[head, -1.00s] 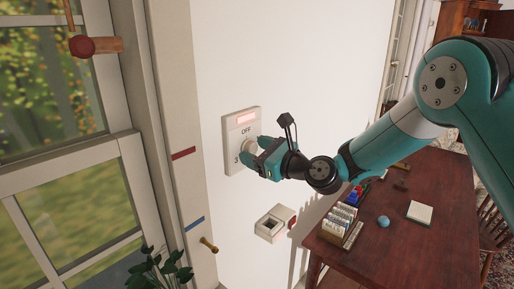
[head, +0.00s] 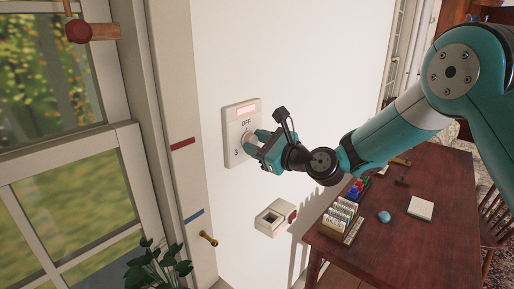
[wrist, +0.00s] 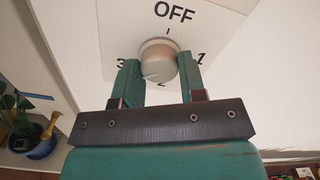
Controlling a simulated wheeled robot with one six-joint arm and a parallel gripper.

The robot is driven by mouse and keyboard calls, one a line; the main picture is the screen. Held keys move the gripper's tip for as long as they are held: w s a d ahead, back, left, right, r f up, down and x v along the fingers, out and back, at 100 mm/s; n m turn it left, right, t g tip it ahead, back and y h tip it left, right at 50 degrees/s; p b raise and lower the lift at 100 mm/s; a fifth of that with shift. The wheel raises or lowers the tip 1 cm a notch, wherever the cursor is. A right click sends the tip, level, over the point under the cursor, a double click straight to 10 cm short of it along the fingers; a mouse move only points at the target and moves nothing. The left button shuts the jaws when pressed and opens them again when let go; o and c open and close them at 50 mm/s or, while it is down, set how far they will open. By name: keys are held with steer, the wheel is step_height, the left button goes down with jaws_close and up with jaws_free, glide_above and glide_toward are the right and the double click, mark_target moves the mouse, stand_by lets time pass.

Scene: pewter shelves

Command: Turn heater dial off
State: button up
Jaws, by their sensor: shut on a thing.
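The heater panel (head: 234,153) is a white plate on the wall with a pinkish lit strip at its top and OFF below it. In the wrist view, the heater dial (wrist: 158,60) is a round pale knob with OFF above it, 3 at left, 1 at right and a partly hidden 2 below. A light mark on the knob's face points to the lower left, toward between 3 and 2, away from OFF. My gripper (wrist: 159,74) is shut on the dial, one teal finger on each side. In the head view, my gripper (head: 254,143) hides most of the dial.
A white wall box with a dark recess (head: 267,219) is below the panel. A window (head: 70,190) and a plant (head: 158,268) are at left. A wooden desk (head: 405,255) with a card box, blue ball and notepad is at right.

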steer(key=m+b, duration=3.1)
steer(key=b, duration=0.5)
steer(key=shift+f, duration=0.15)
steer(key=n+b, duration=0.2)
steer(key=n, duration=0.2)
steer(key=shift+n, duration=0.3)
stand_by(0.5)
steer(key=o, duration=0.9)
steer(key=shift+r, duration=0.2)
